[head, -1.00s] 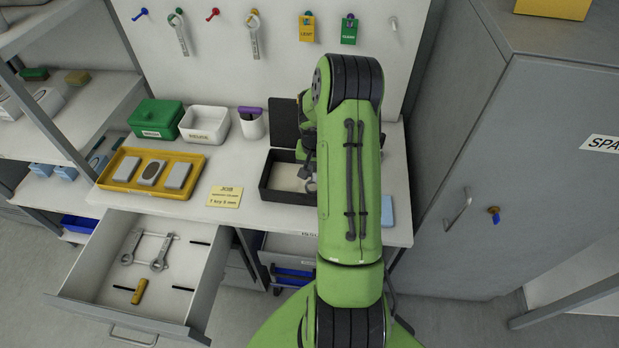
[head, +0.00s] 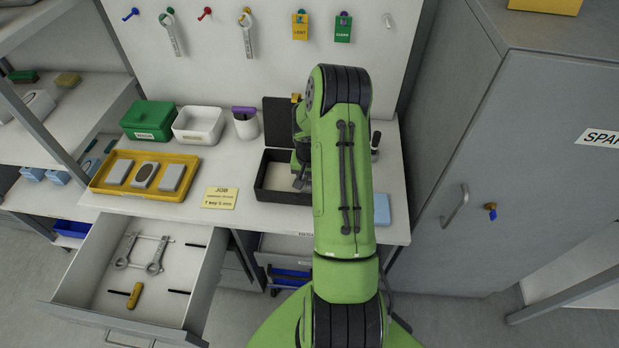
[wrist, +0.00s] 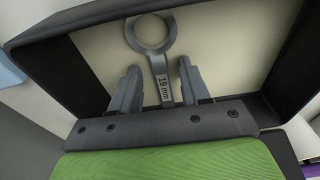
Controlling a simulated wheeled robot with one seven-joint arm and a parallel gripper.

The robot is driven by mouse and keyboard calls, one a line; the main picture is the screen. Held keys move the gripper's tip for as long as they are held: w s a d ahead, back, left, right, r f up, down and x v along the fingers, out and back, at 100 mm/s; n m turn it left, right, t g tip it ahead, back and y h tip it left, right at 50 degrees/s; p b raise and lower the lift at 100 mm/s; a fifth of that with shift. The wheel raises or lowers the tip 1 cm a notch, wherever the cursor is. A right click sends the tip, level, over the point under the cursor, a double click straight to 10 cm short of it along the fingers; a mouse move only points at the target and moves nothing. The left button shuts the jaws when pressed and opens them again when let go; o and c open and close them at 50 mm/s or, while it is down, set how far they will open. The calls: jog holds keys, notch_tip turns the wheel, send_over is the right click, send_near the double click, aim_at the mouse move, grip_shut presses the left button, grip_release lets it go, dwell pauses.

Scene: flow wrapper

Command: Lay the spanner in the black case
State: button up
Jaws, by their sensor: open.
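The spanner, marked 19 mm (wrist: 164,88), is grey with a ring end and lies over the pale floor of the black case (wrist: 70,62) in the wrist view. Its shank runs between the two fingers of my gripper (wrist: 158,82). The fingers are open, with a gap on each side of the shank. In the head view the black case (head: 283,197) stands on the bench with its lid (head: 279,122) raised at the back. My green arm hides the case's right part and most of my gripper there.
A yellow tray (head: 112,191) with several grey blocks and a yellow job card (head: 219,198) lie left of the case. An open drawer (head: 90,290) below holds two spanners and a yellow-handled item. A grey cabinet (head: 540,170) stands at right.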

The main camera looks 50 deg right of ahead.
aim_at(309, 187)
jog(key=shift+r, duration=0.1)
notch_tip(309, 187, up, 12)
jog(key=a+p, duration=0.1)
jog(key=p, duration=0.1)
jog(key=s+a+r+n+t, duration=0.25)
jog(key=a+r+n, duration=0.25)
jog(key=a+r, duration=1)
jog(key=s+a+r+n+t, duration=0.1)
jog(key=s+a+r+n, duration=0.1)
jog(key=s+a, duration=0.4)
jog(key=s+a+r+n+t+y, duration=0.1)
jog(key=s+a+r+n, duration=0.2)
jog(key=s+a, duration=0.3)
jog(key=s, duration=0.3)
jog(key=shift+b, duration=0.3)
jog(key=shift+s, duration=0.15)
